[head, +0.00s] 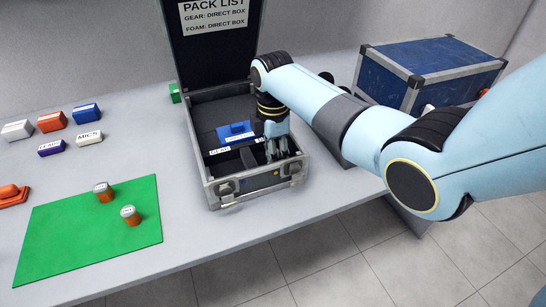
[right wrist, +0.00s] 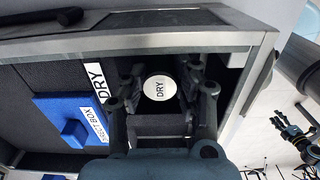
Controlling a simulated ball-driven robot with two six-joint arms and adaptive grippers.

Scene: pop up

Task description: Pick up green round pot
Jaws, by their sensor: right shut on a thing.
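Whether the pot touches the compartment floor is unclear. In the head view the gripper hides this pot. No plainly green round pot shows. What looks like my left gripper (right wrist: 298,138) hangs over the floor at the right wrist view's edge; its fingers are too small to judge.
A blue block (head: 236,131) lies in the case. Two orange pots, one farther (head: 103,192) and one nearer (head: 130,216), stand on the green mat (head: 75,235). Several small labelled boxes lie at the left. A blue trunk (head: 425,68) stands behind my right arm.

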